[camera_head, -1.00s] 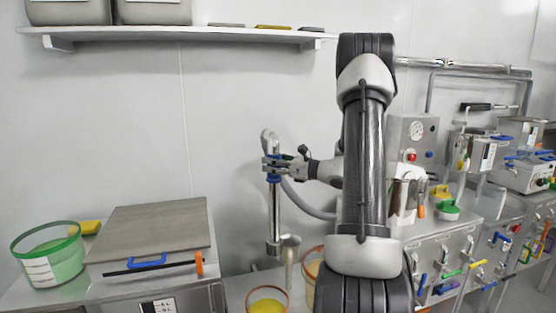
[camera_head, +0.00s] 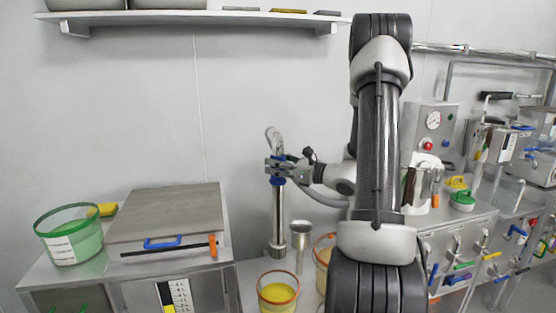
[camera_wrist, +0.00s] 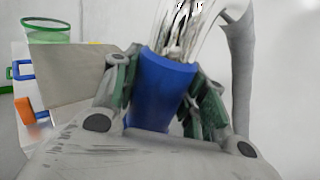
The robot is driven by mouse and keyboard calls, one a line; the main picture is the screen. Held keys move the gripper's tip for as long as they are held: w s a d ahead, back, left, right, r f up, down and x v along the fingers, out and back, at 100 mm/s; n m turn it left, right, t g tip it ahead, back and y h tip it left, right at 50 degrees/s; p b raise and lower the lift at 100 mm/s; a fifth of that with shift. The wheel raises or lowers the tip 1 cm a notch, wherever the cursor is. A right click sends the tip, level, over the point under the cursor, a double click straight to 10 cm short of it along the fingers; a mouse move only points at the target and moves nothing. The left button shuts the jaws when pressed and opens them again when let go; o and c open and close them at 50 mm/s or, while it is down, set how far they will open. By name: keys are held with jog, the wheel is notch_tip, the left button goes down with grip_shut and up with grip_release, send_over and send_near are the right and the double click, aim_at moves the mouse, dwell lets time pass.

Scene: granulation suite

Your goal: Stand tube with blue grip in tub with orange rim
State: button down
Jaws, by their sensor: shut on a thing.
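The tube (camera_head: 279,215) is a shiny metal pipe with a blue grip (camera_wrist: 160,92) near its top and a grey hose running from its upper end. My gripper (camera_head: 277,171) is shut around the blue grip and holds the tube upright. A tub with an orange rim (camera_head: 278,300) holding yellow material stands at the bottom of the head view. The tube's wider lower end shows just above and behind this tub's rim in the picture; whether it touches anything cannot be told. A second orange-rimmed tub (camera_head: 321,254) stands to the right, partly hidden by my arm.
A metal funnel-like piece (camera_head: 300,236) stands close to the right of the tube's lower end. To the left are a flat-lidded steel box (camera_head: 165,212) and a green-rimmed tub (camera_head: 70,240). A wall shelf (camera_head: 190,18) is above. Equipment with a gauge (camera_head: 433,120) stands right.

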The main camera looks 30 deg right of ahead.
aim_at(277, 234)
notch_tip(277, 234, down, 27)
jog(key=shift+f, duration=0.15)
dwell(1.1)
jog(key=c, duration=0.7)
grip_release()
jog(key=v, duration=1.2)
